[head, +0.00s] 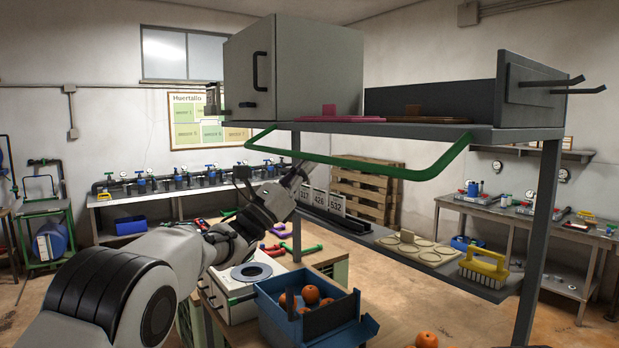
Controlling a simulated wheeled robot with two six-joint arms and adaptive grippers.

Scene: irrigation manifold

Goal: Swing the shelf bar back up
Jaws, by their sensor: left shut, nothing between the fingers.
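The green shelf bar (345,163) runs along the front of the upper shelf (380,129). Its two ends meet the shelf near the front corners, and its long middle part hangs a little below the shelf's front edge. My left arm comes in from the lower left. My left gripper (301,172) is shut and empty, with its fingertips just below the bar, left of its middle. I cannot tell whether the fingertips touch the bar. My right gripper is not in view.
A grey cabinet (305,70) and an open dark drawer box (520,92) stand on the upper shelf. Below are a lower shelf with a yellow brush (484,267) and a blue crate (268,306) with oranges. A grey post (538,240) stands at right.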

